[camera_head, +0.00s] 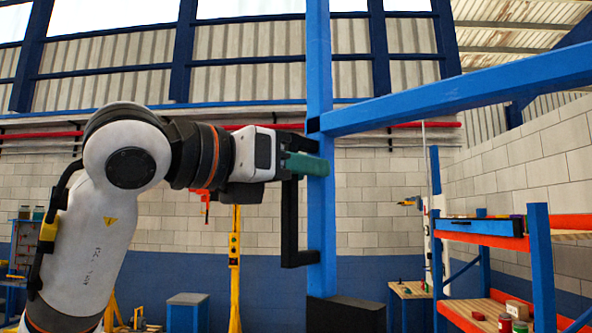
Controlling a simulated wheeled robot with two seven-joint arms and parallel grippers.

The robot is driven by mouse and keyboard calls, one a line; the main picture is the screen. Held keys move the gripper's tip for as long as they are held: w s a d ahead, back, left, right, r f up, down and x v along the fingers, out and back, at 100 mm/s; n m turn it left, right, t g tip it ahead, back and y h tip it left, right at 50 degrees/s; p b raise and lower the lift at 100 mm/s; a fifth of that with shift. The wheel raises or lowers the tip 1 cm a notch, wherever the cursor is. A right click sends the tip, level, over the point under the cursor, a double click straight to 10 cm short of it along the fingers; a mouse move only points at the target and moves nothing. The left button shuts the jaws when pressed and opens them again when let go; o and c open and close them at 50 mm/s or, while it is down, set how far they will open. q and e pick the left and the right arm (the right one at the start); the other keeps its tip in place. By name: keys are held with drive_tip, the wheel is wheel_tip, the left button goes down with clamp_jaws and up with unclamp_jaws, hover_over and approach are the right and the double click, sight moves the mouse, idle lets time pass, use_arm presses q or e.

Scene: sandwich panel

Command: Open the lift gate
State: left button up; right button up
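The lift gate shows as a blue upright post (320,80) joined to a blue beam (460,95) that runs to the right. A black bracket-shaped handle (290,225) stands upright on the left side of the post. My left gripper (306,164) comes in from the left at the upper part of the handle, its teal finger lying across the handle towards the post. Only one finger shows clearly; the other is hidden, so I cannot tell whether it grips the handle. My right gripper is not in view.
A black block (345,314) is at the foot of the post. An orange and blue shelf rack (485,242) with small items stands at the right.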

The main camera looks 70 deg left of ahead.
use_arm(q)
drive_tip(key=shift+d, duration=0.15)
drive_tip(key=shift+s, duration=0.1)
drive_tip(key=shift+s+f, duration=0.1)
drive_tip(key=shift+s, duration=0.2)
drive_tip(key=b+v, duration=0.3)
drive_tip(key=v, duration=0.8)
drive_tip(key=shift+d, duration=0.15)
